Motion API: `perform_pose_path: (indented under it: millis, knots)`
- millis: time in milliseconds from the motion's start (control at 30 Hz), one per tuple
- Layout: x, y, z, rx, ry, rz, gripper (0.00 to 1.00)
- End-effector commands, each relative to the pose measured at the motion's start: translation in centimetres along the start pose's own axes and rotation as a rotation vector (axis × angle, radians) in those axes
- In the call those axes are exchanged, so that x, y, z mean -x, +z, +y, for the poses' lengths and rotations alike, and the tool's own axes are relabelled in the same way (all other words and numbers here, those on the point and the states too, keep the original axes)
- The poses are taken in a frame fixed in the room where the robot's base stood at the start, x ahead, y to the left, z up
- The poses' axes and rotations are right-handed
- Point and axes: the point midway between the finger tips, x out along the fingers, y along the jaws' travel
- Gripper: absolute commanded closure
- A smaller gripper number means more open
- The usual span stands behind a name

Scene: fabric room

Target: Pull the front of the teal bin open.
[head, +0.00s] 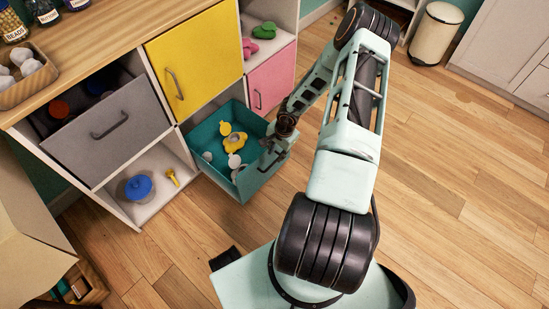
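The teal bin (262,180) is in the lower middle of the wooden cabinet, and it is pulled well out over the floor. Its inside shows, with a yellow object (235,141) and several small white or grey things in it. My gripper (268,158) is at the bin's front right rim, reaching down from my arm. The fingers are small and partly merged with the bin's front edge, so whether they are open or closed on a handle cannot be seen. The bin's handle is not clearly visible.
A grey bin (98,125) on the left is tilted partly open. A yellow door (196,65) and a pink front (270,80) are shut. A cream trash can (436,33) stands at the back. Floor on the right is clear.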

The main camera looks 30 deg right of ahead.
Motion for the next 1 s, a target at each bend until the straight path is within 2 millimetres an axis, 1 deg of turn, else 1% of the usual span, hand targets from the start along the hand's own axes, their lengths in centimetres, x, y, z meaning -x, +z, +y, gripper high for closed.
perform_pose_path:
  millis: [33,100,200,300,467,933,1000]
  knots:
    - [1.0,-0.1,0.0,-0.003,-0.001,0.002,0.74]
    - [2.1,-0.1,0.0,-0.001,0.000,0.002,0.74]
    - [3.3,-0.1,0.0,-0.003,-0.001,0.001,0.74]
    - [4.1,-0.1,0.0,-0.001,0.001,0.001,0.74]
    - [4.6,0.0,0.1,-0.002,0.001,0.000,0.74]
    - [4.6,0.0,0.0,0.000,0.001,0.000,0.74]
    - [4.8,-0.2,-0.1,0.013,0.001,0.006,0.74]
